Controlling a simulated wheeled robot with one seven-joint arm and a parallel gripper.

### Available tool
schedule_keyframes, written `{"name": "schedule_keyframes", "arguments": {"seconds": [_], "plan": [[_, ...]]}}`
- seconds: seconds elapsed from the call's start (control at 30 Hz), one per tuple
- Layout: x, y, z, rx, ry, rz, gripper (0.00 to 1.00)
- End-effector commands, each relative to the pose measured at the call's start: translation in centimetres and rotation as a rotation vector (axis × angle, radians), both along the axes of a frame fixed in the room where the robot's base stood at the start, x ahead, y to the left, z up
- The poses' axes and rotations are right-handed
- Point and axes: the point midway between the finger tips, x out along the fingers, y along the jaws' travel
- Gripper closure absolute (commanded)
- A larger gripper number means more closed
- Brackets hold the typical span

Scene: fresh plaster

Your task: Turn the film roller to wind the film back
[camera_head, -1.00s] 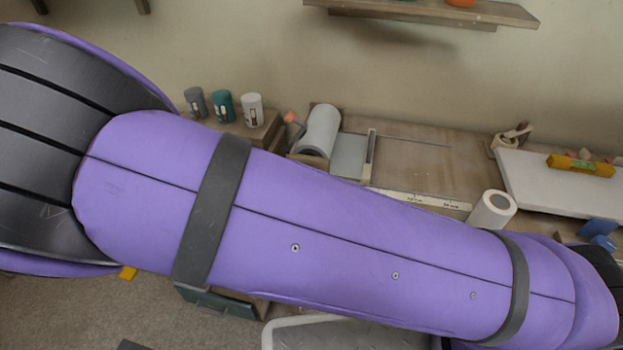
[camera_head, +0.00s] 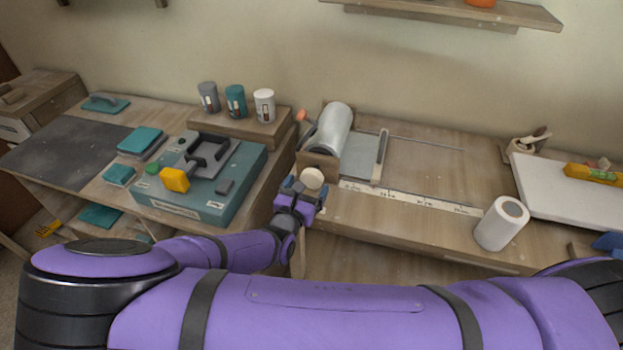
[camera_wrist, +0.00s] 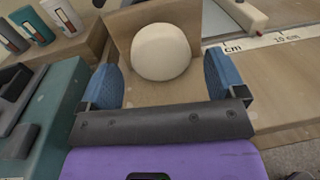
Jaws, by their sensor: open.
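The film roller is a pale, shiny roll (camera_head: 332,128) in a wooden holder (camera_head: 318,161) on the bench. A round cream knob (camera_head: 313,178) is at the holder's near end. A sheet of film (camera_head: 359,156) lies flat to the right of the roll. My gripper (camera_head: 304,191) is at the knob. In the wrist view the knob (camera_wrist: 165,52) stands between the two blue fingers of my gripper (camera_wrist: 162,80), which are open. Narrow gaps seem to show on both sides of it. The roll itself is out of the wrist view.
A ruler strip (camera_head: 410,197) runs along the bench right of the holder. A white roll (camera_head: 501,223) stands farther right. Left are a teal case (camera_head: 210,203) and several small cans on a wooden block (camera_head: 245,126). An orange-red piece (camera_head: 304,116) is beside the roll.

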Motion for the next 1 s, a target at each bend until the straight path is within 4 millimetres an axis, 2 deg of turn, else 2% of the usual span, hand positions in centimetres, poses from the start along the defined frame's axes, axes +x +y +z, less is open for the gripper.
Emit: {"name": "schedule_keyframes", "arguments": {"seconds": [0.1, 0.23, 0.6, 0.63, 0.83, 1.0], "plan": [[1.5, -0.8, 0.0, -0.001, 0.0, -0.001, 0.11], [2.6, -1.2, 0.0, 0.0, -0.001, 0.0, 0.11], [3.1, -1.5, 0.0, 0.001, 0.0, 0.0, 0.11], [3.1, -1.5, 0.0, 0.001, 0.0, 0.0, 0.13], [3.0, -1.5, 0.0, 0.0, 0.001, 0.0, 0.59], [3.0, -1.5, 0.0, 0.004, -0.001, -0.001, 0.59]]}}
